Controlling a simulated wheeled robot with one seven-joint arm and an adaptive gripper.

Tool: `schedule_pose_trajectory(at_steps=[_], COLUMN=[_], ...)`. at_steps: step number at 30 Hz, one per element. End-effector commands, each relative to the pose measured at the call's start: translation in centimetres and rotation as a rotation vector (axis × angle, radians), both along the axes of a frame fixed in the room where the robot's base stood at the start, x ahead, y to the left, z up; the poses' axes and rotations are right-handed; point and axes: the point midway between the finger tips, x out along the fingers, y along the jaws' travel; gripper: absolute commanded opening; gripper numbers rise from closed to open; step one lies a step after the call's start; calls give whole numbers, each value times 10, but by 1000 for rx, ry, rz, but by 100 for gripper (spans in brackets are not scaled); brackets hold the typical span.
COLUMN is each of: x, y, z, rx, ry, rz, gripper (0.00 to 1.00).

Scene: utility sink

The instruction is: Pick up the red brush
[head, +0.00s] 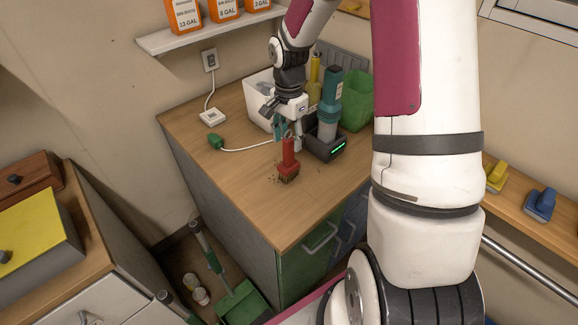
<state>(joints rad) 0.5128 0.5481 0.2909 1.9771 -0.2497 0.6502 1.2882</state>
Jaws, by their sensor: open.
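The red brush (288,163) stands on the wooden counter (252,190), red handle up and dark bristles down, with small crumbs around it. My gripper (284,130) is above and just behind the top of the brush, fingers pointing down. It is open, and I see nothing held in it. One finger shows near the brush's upper end; whether it touches the handle I cannot tell.
A teal handheld device stands in a dark dock (326,146) right of the brush. A white bin (259,98) and green bin (357,98) stand behind. A green plug (216,142) with a white cord lies left. The counter's front is clear.

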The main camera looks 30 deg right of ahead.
Motion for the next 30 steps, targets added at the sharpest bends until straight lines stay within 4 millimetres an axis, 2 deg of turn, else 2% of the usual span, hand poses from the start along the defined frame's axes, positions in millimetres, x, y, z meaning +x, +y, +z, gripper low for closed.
schedule_pose_trajectory(at_steps=[5, 15, 25, 26, 30], x=[0, 3, 4, 4, 4], y=[0, -1, -1, -1, -2], z=[-10, -49, -55, -55, -55], rx=[2, 2, 0, 0, 0], ry=[2, 2, 0, 0, 0], rz=[1, 2, 1, 1, 1], gripper=[45, 45, 45, 40, 9])
